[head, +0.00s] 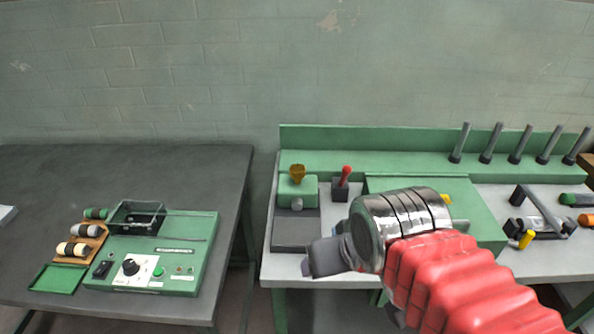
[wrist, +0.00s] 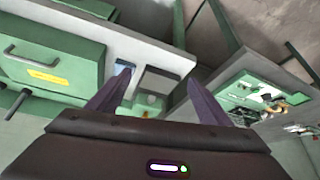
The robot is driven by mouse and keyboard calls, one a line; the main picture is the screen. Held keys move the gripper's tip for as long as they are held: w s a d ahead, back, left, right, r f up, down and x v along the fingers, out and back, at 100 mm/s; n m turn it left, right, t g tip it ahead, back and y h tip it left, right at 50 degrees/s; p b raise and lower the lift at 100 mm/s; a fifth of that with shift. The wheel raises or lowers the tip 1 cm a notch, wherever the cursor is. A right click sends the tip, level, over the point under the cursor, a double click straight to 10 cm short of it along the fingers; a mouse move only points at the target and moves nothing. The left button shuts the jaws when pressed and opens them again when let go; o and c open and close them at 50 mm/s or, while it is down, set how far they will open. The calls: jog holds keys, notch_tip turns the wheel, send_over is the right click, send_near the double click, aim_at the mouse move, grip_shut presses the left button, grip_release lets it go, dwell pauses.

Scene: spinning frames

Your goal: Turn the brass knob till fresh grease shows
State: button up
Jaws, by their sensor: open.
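The brass knob (head: 298,173) stands upright on a green block (head: 297,191) at the left end of the right-hand bench in the head view. A round grey fitting (head: 297,204) sits on the block's front. I cannot make out the knob or any fresh grease in the wrist view. My gripper (head: 312,262) is in front of the block and below it in the picture, clear of the knob. In the wrist view my gripper (wrist: 158,84) has its two dark fingers spread apart, with nothing held between them.
A red-handled lever (head: 345,176) stands just right of the knob. A dark grey plate (head: 296,231) lies in front of the block. Several upright grey spindles (head: 490,143) line the back right. A green machine (head: 155,262) sits on the separate left table (head: 190,168).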

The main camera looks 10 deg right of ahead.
dwell(0.4)
jog(key=shift+f, duration=0.2)
jog(key=c, duration=0.3)
jog(key=shift+w+f, duration=0.15)
jog(key=shift+f, duration=0.2)
jog(key=shift+c, duration=0.6)
jog(key=w+n+g, duration=0.1)
jog(key=w, duration=1.1)
jog(key=w+d+r+n+g, duration=0.1)
jog(key=w+g, duration=0.1)
jog(key=w, duration=1)
jog(key=w+d+r+n+g, duration=0.1)
jog(key=w+g, duration=0.1)
jog(key=w, duration=1)
notch_tip(320, 180, up, 7)
jog(key=w+n, duration=0.1)
jog(key=n, duration=0.2)
jog(key=shift+g, duration=0.3)
